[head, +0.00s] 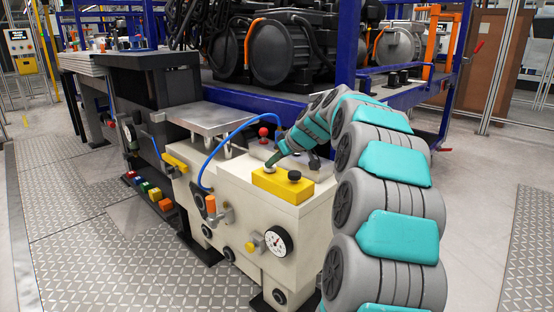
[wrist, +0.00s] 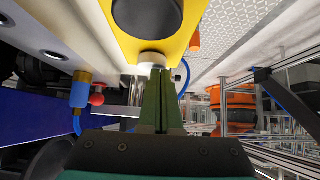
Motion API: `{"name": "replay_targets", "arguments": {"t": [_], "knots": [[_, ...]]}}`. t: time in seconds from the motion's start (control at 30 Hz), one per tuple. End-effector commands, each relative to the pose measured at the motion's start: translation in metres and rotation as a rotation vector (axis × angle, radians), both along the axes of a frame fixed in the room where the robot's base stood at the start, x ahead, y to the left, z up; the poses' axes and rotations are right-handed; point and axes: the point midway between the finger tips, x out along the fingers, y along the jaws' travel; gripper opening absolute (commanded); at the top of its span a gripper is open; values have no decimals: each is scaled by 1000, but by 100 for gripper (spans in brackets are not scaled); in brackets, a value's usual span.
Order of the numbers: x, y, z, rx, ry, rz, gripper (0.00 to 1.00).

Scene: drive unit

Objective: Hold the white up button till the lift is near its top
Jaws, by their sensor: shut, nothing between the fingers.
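A yellow button box (head: 283,184) sits on top of a cream machine housing (head: 310,205). It carries a black button (head: 294,176) and a white button (head: 269,170) at its far end. The white button also shows in the wrist view (wrist: 152,59), just past my fingertips. My gripper (head: 271,163) is shut and empty, with its green fingers together (wrist: 155,72). Its tips are at the white button and look to touch it; how far the button is pressed cannot be told. A flat metal plate (head: 211,118), which looks like the lift's top, stands on short posts above the housing's left part.
A red knob (head: 263,132) and a blue hose (head: 214,152) are close by my gripper. A dial gauge (head: 278,241) and an orange knob (head: 210,204) stick out of the housing front. A blue frame (head: 262,101) with black drive units stands behind. The floor plates at front left are clear.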

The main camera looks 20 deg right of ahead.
Motion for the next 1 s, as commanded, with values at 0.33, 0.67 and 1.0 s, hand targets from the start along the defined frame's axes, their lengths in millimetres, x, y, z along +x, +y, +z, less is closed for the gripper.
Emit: {"name": "replay_targets", "arguments": {"t": [0.33, 0.67, 1.0], "knots": [[0, 2, -28, 1, 44, 9, 0], [2, 2, -31, 1, 46, 10, 0], [4, 2, -33, 1, 49, 9, 0]]}}
